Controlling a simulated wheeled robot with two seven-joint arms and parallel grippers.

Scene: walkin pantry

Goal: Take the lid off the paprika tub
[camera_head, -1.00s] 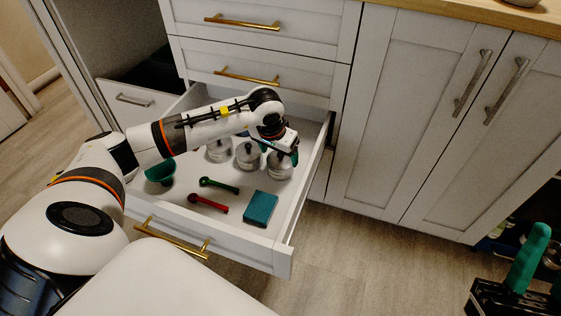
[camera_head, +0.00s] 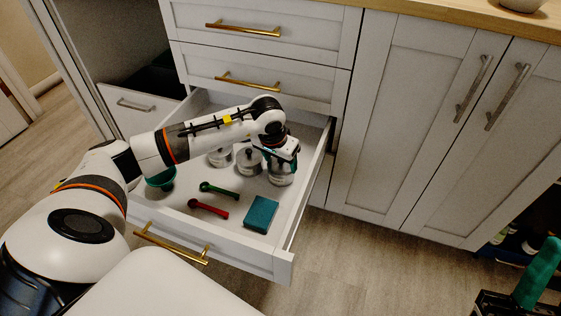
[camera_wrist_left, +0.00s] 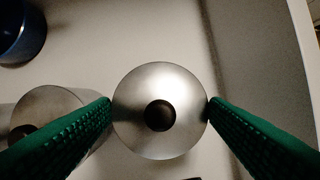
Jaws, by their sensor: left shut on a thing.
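Several tubs with round silver lids stand in the open drawer (camera_head: 270,237). My left gripper (camera_head: 284,158) is at the rightmost tub (camera_head: 281,176) in the head view. In the left wrist view, the two green fingers (camera_wrist_left: 160,108) touch opposite sides of that tub's silver lid (camera_wrist_left: 180,85), which has a dark knob (camera_wrist_left: 159,115) in its middle. The gripper is shut on the lid. I cannot see a label that tells which tub is paprika. Another lidded tub (camera_head: 248,162) stands just left of it.
A green bowl (camera_head: 161,180), a green scoop (camera_head: 219,190), a red scoop (camera_head: 208,208) and a teal box (camera_head: 260,213) lie in the front of the drawer. The drawer's right wall (camera_head: 312,180) is close to the gripped tub. A blue container (camera_wrist_left: 20,32) shows in the wrist view.

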